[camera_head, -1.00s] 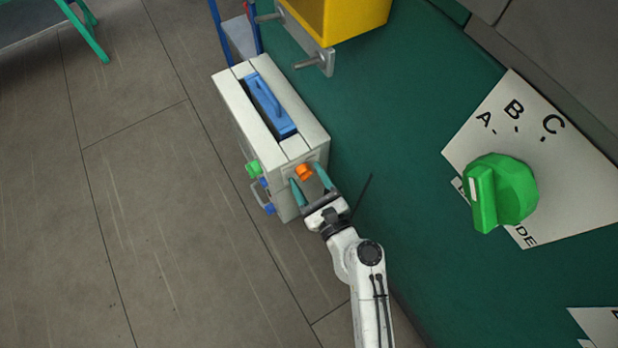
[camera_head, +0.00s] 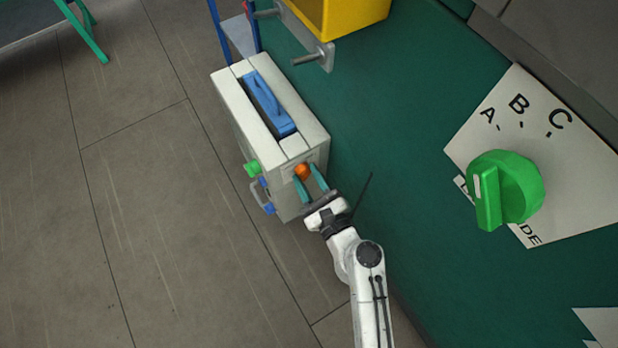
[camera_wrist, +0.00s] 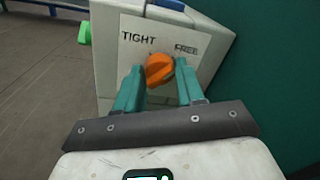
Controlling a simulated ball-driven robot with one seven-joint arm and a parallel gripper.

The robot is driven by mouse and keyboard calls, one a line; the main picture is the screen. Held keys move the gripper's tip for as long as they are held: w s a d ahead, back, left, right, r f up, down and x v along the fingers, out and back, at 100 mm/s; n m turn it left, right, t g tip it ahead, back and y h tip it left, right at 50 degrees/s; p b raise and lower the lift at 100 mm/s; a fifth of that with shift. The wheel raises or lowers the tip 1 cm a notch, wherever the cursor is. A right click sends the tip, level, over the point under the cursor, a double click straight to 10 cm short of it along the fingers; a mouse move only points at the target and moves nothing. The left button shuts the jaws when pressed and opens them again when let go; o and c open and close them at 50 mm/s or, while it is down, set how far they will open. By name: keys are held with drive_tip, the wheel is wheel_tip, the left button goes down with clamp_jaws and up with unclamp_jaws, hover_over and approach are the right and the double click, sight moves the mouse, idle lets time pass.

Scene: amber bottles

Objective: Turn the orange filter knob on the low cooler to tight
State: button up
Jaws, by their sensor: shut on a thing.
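The low cooler (camera_head: 305,146) is a pale box with a blue handle (camera_head: 268,104) on top. Its orange filter knob (camera_head: 302,171) is on the end face towards my arm. In the wrist view the orange knob (camera_wrist: 159,70) sits between the printed words TIGHT on the left and FREE on the right. Its raised ridge looks tilted up to the right, towards FREE. My gripper (camera_head: 307,180) is shut on the knob, with one teal finger on each side. In the wrist view my gripper (camera_wrist: 159,76) hides the face below the knob.
A green knob (camera_head: 252,169) and blue fittings (camera_head: 268,208) are on the cooler's left side. A large green dial (camera_head: 505,190) on a lettered plate (camera_head: 590,185) is at right. A yellow box (camera_head: 350,15) stands behind. Open grey floor (camera_head: 120,230) lies left.

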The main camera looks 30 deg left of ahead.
drive_tip(key=n+b, duration=0.2)
drive_tip(key=f+n+b, duration=0.1)
drive_tip(key=n, duration=0.1)
drive_tip(key=shift+s+a+b, duration=0.1)
drive_tip(key=shift+s+b, duration=0.05)
drive_tip(key=shift+b, duration=0.2)
drive_tip(key=shift+f+n+g+y+b, duration=0.1)
drive_tip(key=shift+n+g+y+b, duration=0.2)
drive_tip(key=shift+n+b, duration=2.85)
drive_tip(key=shift+n+g+y+b, duration=0.2)
drive_tip(key=shift+n+y+b, duration=0.2)
drive_tip(key=shift+n+b, duration=2.75)
drive_tip(key=shift+n+p, duration=0.5)
drive_tip(key=shift+n, duration=0.3)
drive_tip(key=o, duration=0.7)
drive_tip(key=shift+o, duration=1.4)
drive_tip(key=shift+r, duration=0.2)
